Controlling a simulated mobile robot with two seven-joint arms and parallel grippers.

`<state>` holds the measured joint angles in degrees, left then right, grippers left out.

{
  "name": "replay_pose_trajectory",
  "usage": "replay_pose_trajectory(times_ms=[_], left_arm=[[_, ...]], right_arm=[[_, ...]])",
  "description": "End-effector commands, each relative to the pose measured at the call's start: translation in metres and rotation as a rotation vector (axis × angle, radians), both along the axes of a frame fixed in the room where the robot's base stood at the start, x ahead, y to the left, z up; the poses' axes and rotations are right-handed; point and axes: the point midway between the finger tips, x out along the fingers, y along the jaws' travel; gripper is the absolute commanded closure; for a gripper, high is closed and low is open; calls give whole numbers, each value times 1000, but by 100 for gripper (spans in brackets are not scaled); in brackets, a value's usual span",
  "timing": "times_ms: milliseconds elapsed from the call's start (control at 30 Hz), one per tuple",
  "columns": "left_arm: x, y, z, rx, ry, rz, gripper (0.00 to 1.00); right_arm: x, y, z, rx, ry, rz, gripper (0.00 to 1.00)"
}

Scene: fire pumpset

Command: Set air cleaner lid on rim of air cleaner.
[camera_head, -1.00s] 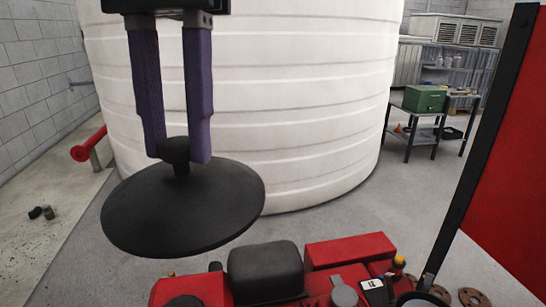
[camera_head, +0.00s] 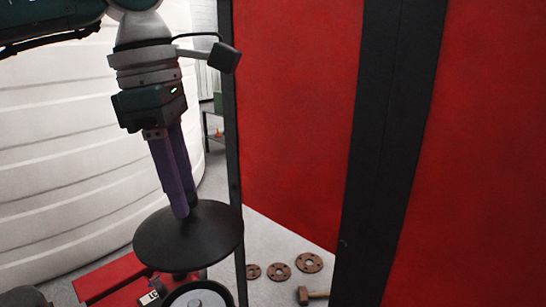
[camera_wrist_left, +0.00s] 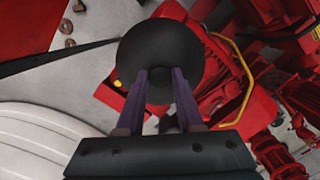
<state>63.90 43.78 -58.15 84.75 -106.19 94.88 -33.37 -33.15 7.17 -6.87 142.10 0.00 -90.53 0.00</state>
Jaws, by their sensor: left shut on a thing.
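The air cleaner lid (camera_head: 190,240) is a black, shallow cone-shaped disc with a knob on top. My left gripper (camera_head: 187,206) is shut on the knob and holds the lid roughly level. In the left wrist view, the lid (camera_wrist_left: 160,50) lies beyond the fingers of the left gripper (camera_wrist_left: 160,75). The air cleaner (camera_head: 198,299) appears as a round dark rim with a pale grey inside, cut off by the bottom edge of the head view. The right gripper is out of view.
A red panel (camera_head: 295,120) with black posts (camera_head: 385,150) stands close on the right. Red engine parts (camera_head: 110,277) lie below the lid. A white ribbed tank (camera_head: 50,180) fills the left.

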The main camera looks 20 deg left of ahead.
Motion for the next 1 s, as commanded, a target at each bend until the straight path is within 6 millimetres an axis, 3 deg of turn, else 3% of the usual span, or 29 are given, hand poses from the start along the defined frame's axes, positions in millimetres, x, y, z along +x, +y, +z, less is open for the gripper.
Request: replay_pose_trajectory(times_ms=[33,100,233,400,1000], left_arm=[[2,9,-26,0,5,153,100],[6,20,-46,1,4,362,100],[10,39,-76,1,2,682,100],[13,55,-96,-1,-1,927,100],[11,56,-99,-1,-2,1037,100]], right_arm=[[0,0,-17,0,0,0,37],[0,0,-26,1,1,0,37],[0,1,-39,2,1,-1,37],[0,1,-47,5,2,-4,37],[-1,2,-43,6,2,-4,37]])
